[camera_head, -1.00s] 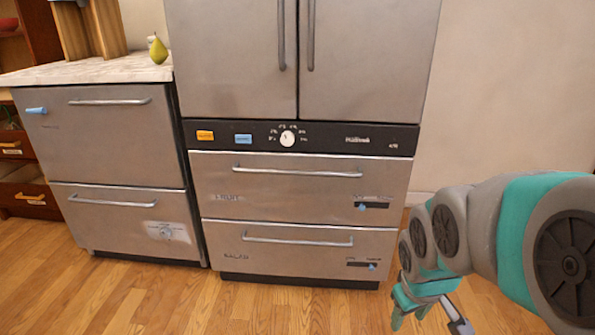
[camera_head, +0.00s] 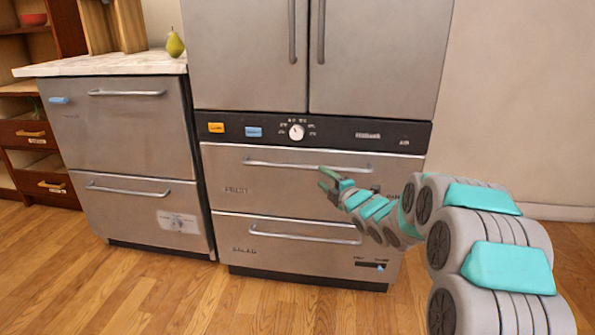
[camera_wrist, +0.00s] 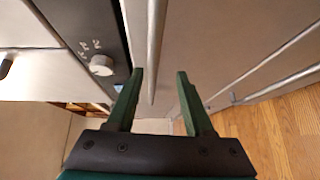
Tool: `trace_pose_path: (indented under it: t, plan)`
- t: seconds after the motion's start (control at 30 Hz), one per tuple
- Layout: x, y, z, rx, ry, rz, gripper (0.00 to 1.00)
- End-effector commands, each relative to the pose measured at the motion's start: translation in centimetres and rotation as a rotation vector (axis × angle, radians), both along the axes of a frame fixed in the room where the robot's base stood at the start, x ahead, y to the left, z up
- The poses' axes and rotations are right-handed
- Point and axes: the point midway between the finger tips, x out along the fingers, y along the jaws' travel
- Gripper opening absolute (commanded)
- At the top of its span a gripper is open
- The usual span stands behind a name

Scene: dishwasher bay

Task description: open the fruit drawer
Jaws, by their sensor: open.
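The fruit drawer (camera_head: 225,175) is the upper of two steel drawers under the dark control panel. It is shut, its front flush, with "FRUIT" lettered at the left. Its long horizontal bar handle (camera_head: 285,164) shows in the head view. My gripper (camera_head: 325,178) is in front of the drawer, near the handle's right half, and my arm hides the drawer's right part. In the wrist view my gripper (camera_wrist: 160,72) is open and empty. The handle bar (camera_wrist: 154,50) appears between the two green fingers there; I cannot tell how far in front of it the fingertips are.
The salad drawer (camera_head: 240,236) is shut below, with a similar handle (camera_head: 305,234). A white dial (camera_head: 296,132) sits on the control panel (camera_head: 345,130) above. A counter unit (camera_head: 130,130) with a pear (camera_head: 175,45) stands at left. Wooden floor (camera_head: 200,300) in front is clear.

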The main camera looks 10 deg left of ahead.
Motion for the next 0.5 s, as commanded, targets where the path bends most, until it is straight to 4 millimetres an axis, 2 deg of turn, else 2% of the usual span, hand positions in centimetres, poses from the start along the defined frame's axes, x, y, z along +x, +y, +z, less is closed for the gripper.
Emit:
trace_pose_path:
  t: [0.07, 0.2, 0.37, 0.5]
  plan:
    - [0.2, 1.6, -0.8, -0.008, -0.082, 0.061, 0.52]
    - [0.1, 3.5, -0.6, -0.010, -0.204, 0.132, 0.52]
    - [0.0, 4.4, -0.5, -0.010, -0.255, 0.163, 0.52]
    - [0.8, 5.2, -0.2, -0.009, -0.257, 0.164, 0.52]
